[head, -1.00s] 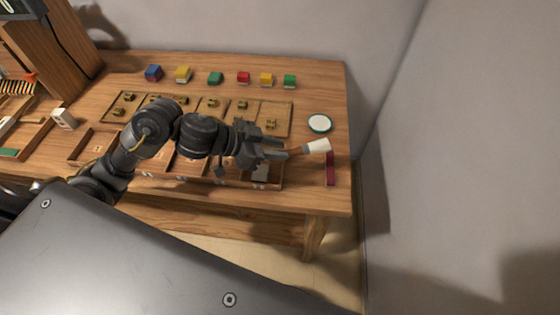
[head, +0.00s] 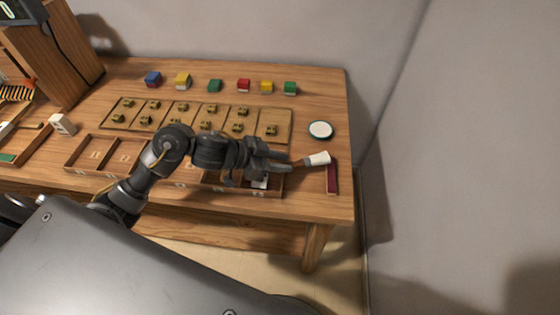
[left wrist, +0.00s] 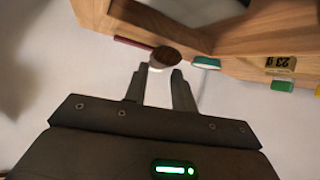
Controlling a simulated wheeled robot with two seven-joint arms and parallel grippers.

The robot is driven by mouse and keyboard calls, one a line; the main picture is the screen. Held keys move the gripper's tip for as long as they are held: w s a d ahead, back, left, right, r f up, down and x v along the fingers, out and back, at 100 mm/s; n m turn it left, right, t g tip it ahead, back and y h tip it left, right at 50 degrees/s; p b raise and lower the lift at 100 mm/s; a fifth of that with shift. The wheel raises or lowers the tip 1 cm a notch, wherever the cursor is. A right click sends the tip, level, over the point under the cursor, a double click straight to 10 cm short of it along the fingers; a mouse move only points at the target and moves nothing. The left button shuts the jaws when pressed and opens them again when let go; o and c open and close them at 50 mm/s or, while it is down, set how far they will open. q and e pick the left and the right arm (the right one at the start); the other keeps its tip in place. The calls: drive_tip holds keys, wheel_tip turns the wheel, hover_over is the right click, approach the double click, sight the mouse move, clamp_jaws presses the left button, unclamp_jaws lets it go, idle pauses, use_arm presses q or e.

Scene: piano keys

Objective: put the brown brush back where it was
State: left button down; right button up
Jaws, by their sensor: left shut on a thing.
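The brown brush, with a brown handle and pale bristles (head: 319,158), is held over the right part of the table with its bristles pointing right. My left gripper (head: 287,162) is shut on its handle. In the left wrist view the brush shows as a dark brown rounded end (left wrist: 166,57) just beyond the fingertips (left wrist: 158,72). A dark red strip (head: 332,177) lies just right of and below the bristles in the head view. I cannot tell how high the brush is above the table. My right gripper is not in view.
A white round dish with a green rim (head: 320,130) stands behind the brush. A divided wooden tray (head: 75,152) lies along the front, partly under my arm. Behind it is a board with brass pieces (head: 272,137), then several coloured blocks (head: 244,85). The wall is close at the right.

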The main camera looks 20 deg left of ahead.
use_arm(q)
drive_tip(key=shift+f, duration=0.1)
drive_tip(key=shift+f, duration=0.5)
drive_tip(key=c, duration=1.1)
unclamp_jaws()
drive_tip(key=shift+c, duration=0.2)
drive_tip(key=shift+r, duration=0.2)
drive_tip(key=v, duration=1.2)
drive_tip(key=shift+r, duration=0.4)
